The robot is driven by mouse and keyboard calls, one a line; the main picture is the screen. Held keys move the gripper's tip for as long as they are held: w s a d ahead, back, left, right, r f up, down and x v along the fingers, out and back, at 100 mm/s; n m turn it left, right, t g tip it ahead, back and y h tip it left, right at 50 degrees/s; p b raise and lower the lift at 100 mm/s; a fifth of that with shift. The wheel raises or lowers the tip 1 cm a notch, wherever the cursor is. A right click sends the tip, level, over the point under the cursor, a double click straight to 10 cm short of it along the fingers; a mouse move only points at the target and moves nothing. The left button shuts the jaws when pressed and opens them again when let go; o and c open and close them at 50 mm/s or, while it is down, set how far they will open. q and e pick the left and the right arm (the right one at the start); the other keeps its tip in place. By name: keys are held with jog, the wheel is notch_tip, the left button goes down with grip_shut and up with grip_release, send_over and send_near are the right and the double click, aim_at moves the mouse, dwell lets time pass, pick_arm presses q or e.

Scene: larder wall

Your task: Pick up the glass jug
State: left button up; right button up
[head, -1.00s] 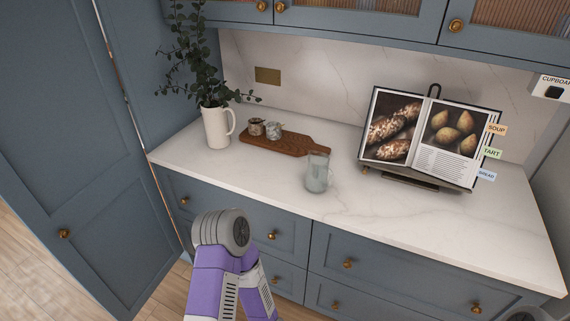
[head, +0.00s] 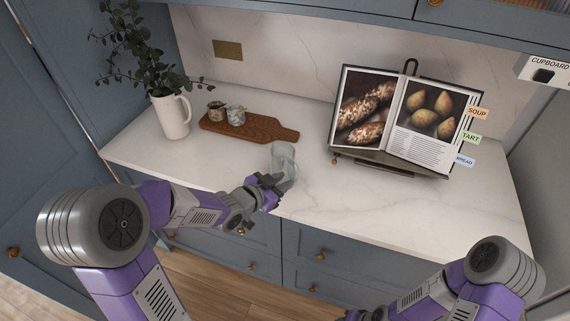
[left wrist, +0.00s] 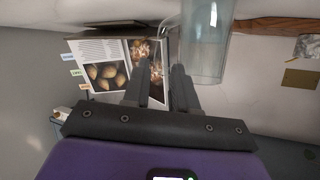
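The clear glass jug (head: 283,155) stands on the pale marble worktop, in front of the wooden board. My left gripper (head: 272,186) is at the jug's near side in the head view and hides its lower part. In the left wrist view, the picture is upside down and the jug (left wrist: 206,45) shows at the top, right of the fingers. The left fingers (left wrist: 161,72) are apart with nothing held between them; whether one touches the glass I cannot tell. My right gripper (head: 365,314) is at the bottom edge, mostly cut off.
A wooden board (head: 250,126) with two small pots (head: 226,114) lies behind the jug. A white pitcher with leafy stems (head: 171,117) stands at left. An open cookbook on a stand (head: 400,112) is at right. The worktop's front right is clear.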

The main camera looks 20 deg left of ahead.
aim_at(287, 169)
pick_arm(q)
jog(key=x, duration=0.6)
jog(key=shift+d+b, duration=0.1)
jog(key=shift+b, duration=0.25)
jog(key=shift+c, duration=0.2)
grip_shut()
dwell(0.8)
jog(key=shift+r, duration=0.1)
